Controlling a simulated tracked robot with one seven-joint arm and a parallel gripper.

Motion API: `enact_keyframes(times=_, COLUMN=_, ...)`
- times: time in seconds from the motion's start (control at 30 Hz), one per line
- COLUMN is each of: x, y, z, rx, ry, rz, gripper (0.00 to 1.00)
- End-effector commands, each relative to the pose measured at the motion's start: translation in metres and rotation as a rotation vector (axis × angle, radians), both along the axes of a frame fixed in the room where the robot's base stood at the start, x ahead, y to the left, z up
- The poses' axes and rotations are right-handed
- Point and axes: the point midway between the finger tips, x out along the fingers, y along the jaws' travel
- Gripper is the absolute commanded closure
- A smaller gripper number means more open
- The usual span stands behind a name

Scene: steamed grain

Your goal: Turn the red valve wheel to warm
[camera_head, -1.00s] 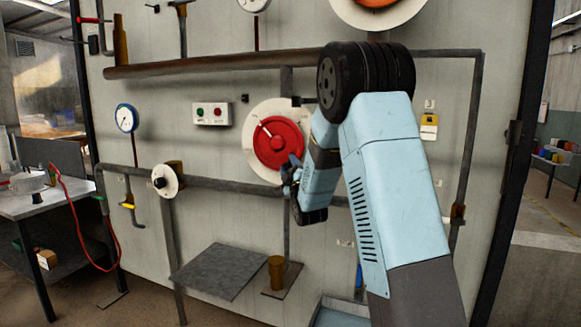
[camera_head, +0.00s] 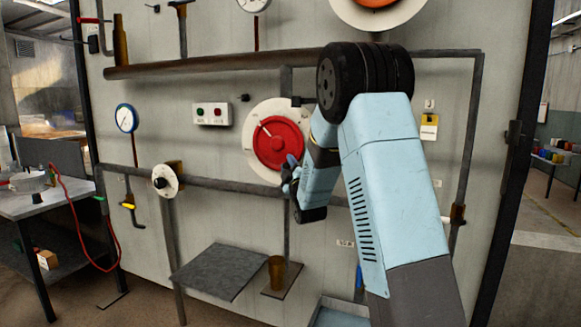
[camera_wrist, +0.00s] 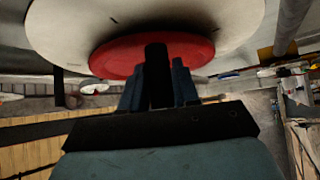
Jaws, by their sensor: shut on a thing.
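The red valve wheel (camera_head: 279,141) sits on a round white dial plate (camera_head: 252,122) on the grey wall panel. A pale pointer line on the wheel points to the upper left. My gripper (camera_head: 290,170) is at the lower right of the wheel. In the wrist view the red wheel (camera_wrist: 112,58) lies ahead under the white plate (camera_wrist: 60,22). There my gripper (camera_wrist: 157,75) is shut on a dark upright handle (camera_wrist: 157,58) in front of the wheel. The dial's markings are too small to read.
A dark pipe (camera_head: 220,64) runs above the wheel, and another pipe (camera_head: 225,187) runs below it. A small white knob dial (camera_head: 165,181) and a button box (camera_head: 212,114) are to the left. A grey shelf (camera_head: 218,271) juts out below.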

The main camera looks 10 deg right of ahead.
Motion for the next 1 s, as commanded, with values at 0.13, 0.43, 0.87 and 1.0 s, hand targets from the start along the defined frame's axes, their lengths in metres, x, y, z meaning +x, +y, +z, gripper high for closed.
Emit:
enact_keyframes(times=0.13, x=0.0, y=0.001, z=-0.002, rx=-0.001, ry=0.004, rz=0.002, gripper=1.0)
enact_keyframes(times=0.43, x=-0.001, y=-0.002, z=0.0, rx=-0.019, ry=0.018, rz=-0.001, gripper=1.0)
enact_keyframes(times=0.87, x=-0.008, y=-0.011, z=0.017, rx=-0.177, ry=0.125, rz=-0.002, gripper=1.0)
enact_keyframes(times=1.0, x=-0.011, y=-0.015, z=0.027, rx=-0.28, ry=0.199, rz=-0.002, gripper=1.0)
